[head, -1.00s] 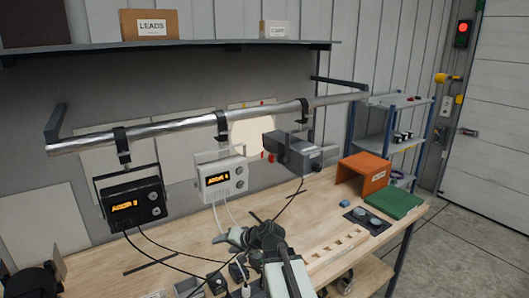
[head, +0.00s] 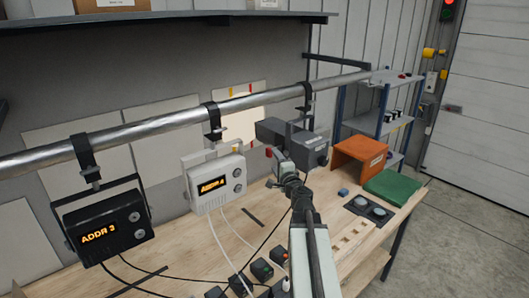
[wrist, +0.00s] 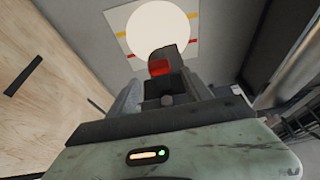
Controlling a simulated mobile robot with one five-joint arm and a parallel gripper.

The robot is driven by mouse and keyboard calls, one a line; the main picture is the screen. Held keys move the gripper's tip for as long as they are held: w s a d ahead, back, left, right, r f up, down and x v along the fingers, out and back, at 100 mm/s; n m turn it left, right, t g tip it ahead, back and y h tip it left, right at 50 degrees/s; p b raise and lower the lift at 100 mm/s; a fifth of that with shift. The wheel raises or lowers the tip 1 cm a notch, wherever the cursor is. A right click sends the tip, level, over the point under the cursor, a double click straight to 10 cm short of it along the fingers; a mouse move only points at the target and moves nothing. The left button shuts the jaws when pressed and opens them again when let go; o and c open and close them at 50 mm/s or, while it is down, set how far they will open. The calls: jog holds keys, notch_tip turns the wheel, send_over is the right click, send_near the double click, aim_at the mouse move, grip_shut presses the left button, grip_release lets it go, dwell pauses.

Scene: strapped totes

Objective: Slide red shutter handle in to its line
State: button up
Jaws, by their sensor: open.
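A dark lamp fixture (head: 305,145) hangs from the pipe, and its red shutter handle (head: 268,152) shows at its left side. In the wrist view the red handle (wrist: 160,67) lies ahead, roughly centred between my open jaws. My gripper (head: 287,172) is just below and right of the handle in the head view. In the wrist view my gripper (wrist: 167,98) holds nothing that I can see; contact with the handle cannot be told. A pale light disc (wrist: 158,30) falls on a wall sheet (wrist: 120,18) with red and yellow line marks.
Two hanging units, one black (head: 105,228) and one white (head: 215,183), are left of my arm. An orange open box (head: 360,155) and green mat (head: 393,186) lie to the right on the bench (head: 190,265). Cables cross the bench. The pipe (head: 160,125) runs above.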

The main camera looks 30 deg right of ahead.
aim_at(270, 154)
jog(key=x, duration=0.8)
jog(key=shift+a, duration=0.1)
jog(key=shift+s, duration=0.1)
jog(key=shift+c, duration=0.6)
grip_shut()
dwell(0.4)
